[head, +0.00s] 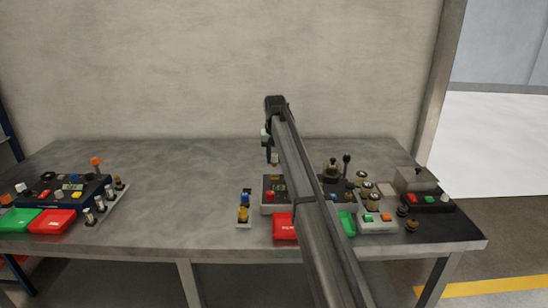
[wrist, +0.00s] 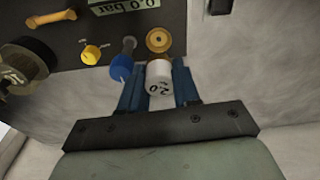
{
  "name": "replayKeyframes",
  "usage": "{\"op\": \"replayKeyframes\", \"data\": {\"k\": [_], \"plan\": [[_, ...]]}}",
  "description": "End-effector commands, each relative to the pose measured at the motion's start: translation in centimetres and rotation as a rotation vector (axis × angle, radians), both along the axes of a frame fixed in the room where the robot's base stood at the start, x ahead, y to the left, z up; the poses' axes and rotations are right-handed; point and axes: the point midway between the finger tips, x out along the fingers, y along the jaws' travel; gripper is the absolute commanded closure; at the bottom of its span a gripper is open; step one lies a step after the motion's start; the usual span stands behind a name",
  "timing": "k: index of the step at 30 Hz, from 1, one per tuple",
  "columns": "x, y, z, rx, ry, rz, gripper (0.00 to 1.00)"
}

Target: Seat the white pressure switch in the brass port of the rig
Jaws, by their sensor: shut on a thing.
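My gripper (wrist: 160,88) is shut on the white pressure switch (wrist: 159,78), a short white cylinder marked "2.0", held between the two blue fingers. Just beyond it in the wrist view is a round brass port (wrist: 159,40) with a dark centre, on the dark panel of the rig (wrist: 118,28). The switch and the port look apart in the picture; the height of the gap cannot be told. In the head view my gripper (head: 272,156) hangs above the middle rig (head: 268,208), partly hidden by my arm. The switch is too small to make out there.
A blue cap (wrist: 121,67) stands close left of the switch, almost at the finger. A yellow knob (wrist: 91,54), a dark round knob (wrist: 22,65) and a "0.0 bar" display (wrist: 124,5) are nearby.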

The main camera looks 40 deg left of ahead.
Motion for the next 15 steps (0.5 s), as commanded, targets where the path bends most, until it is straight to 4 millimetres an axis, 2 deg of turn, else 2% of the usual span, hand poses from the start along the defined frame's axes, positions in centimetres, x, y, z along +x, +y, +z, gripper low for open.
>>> {"op": "replayKeyframes", "data": {"k": [8,15], "plan": [[0.0,0.0,-1.0,0.000,0.000,-0.001,1.00],[0.0,0.0,-2.5,-0.001,0.001,-0.001,1.00]]}}
